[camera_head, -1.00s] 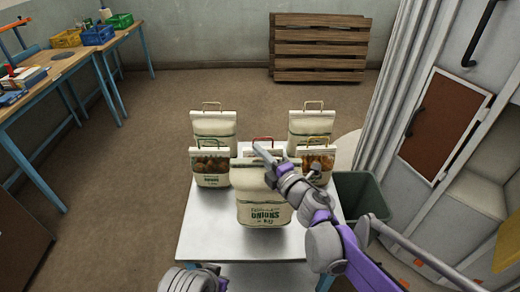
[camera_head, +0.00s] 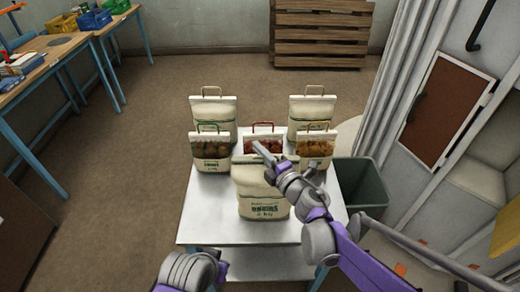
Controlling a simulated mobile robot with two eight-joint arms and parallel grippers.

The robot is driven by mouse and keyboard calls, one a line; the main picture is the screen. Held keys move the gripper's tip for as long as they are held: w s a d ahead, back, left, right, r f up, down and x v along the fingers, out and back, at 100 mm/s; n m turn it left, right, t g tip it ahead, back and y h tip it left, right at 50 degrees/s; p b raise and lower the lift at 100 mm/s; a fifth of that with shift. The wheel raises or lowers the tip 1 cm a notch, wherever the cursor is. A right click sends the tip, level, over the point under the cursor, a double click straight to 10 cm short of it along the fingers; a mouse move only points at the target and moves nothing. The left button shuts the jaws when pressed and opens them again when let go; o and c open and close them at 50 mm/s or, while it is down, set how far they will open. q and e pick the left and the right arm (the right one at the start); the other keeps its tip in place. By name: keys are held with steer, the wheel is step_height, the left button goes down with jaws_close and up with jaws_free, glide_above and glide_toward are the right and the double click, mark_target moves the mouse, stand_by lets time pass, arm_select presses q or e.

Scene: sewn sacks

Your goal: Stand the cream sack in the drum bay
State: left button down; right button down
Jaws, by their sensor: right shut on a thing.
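Several cream sacks are at the table (camera_head: 215,225); I cannot tell which is meant. The front one (camera_head: 263,202), with green lettering, is upright. My right gripper (camera_head: 263,155) is shut on its top edge, covering part of it. I cannot tell whether its base touches the table. Behind it are window-fronted sacks with a green handle (camera_head: 211,152), a red handle (camera_head: 263,144) and a yellow handle (camera_head: 314,149). Two plainer cream sacks stand at the back left (camera_head: 213,112) and back right (camera_head: 311,108). My left arm shows at the bottom, without its fingertips. I cannot make out a drum bay.
A dark green bin (camera_head: 361,187) stands right of the table. A grey cabinet with a brown panel (camera_head: 446,118) is at the right. Blue-legged workbenches (camera_head: 45,62) are at the left, and a wooden pallet stack (camera_head: 322,35) stands at the back. The table's front strip is clear.

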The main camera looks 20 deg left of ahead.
steer(key=c, duration=1)
jaws_free()
steer(key=shift+s, duration=0.1)
steer(key=shift+o, duration=0.2)
steer(key=shift+r, duration=0.1)
steer(key=v, duration=1.2)
steer(key=d+m+t+h, duration=0.4)
steer(key=d+m+h, duration=0.8)
steer(key=d+m, duration=0.55)
steer(key=s+d+f+m+g+h, duration=0.3)
steer(key=s+d+f+m+g, duration=0.55)
steer(key=s, duration=0.45)
steer(key=s+a+f+m+g+y, duration=0.1)
steer(key=s+a+f+g, duration=0.1)
steer(key=s+f, duration=0.4)
steer(key=shift+s+m+y+b, duration=0.3)
steer(key=shift+s+y+b, duration=0.1)
steer(key=shift+s, duration=0.45)
